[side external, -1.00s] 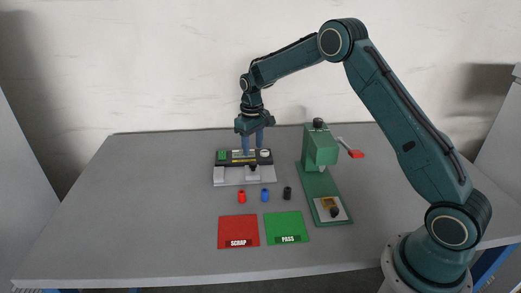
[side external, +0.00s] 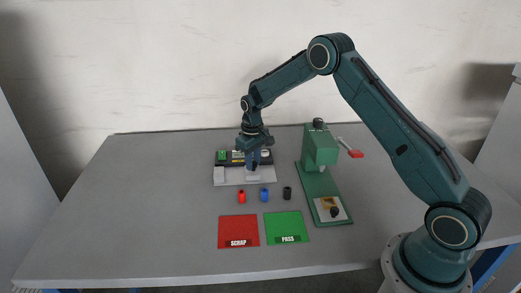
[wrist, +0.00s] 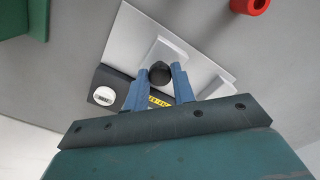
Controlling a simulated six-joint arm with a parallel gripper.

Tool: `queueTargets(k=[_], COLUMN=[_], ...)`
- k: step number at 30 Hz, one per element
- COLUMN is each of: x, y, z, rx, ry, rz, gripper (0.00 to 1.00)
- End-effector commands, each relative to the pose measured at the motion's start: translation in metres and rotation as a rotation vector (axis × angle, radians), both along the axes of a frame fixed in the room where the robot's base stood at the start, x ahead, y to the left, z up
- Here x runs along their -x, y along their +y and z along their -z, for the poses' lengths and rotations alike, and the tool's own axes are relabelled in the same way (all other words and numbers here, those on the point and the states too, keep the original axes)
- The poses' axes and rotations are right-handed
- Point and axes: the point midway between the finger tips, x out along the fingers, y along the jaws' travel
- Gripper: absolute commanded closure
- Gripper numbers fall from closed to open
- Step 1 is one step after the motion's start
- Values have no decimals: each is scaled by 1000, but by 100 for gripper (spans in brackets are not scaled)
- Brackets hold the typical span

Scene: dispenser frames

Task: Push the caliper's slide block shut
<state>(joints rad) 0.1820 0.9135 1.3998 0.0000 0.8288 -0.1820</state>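The caliper has a pale base plate (side external: 228,180) and a black beam (side external: 223,160) with a green patch. Its pale slide block (wrist: 180,50) carries a black knob (wrist: 160,72). A second pale block (side external: 219,174) stands at the left end of the plate in the side view. My gripper (side external: 254,164) is down at the slide block. In the wrist view its two blue fingers (wrist: 160,76) stand on either side of the knob. The knob fills the gap between the fingertips, and they look closed on it. The exact contact is too small to see.
Red (side external: 242,196), blue (side external: 265,195) and black (side external: 287,193) cylinders stand in front of the caliper. Red SCRAP (side external: 238,225) and green PASS (side external: 286,221) mats lie nearer. A green press (side external: 320,150) stands to the right. The table's left side is clear.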

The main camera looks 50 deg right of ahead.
Motion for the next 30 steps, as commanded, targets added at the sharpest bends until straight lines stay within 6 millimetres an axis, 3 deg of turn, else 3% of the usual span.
queueTargets(k=[1, 3, 4, 13, 30], x=[0, 0, 0, -7, -53], y=[0, 0, 0, 6, 51], z=[0, 0, 0, -1, -1], rx=[0, 0, 0, 0, 1], ry=[0, 0, 0, -3, -5], rz=[0, 0, 0, -2, 0], gripper=[85, 99, 100, 100, 100])
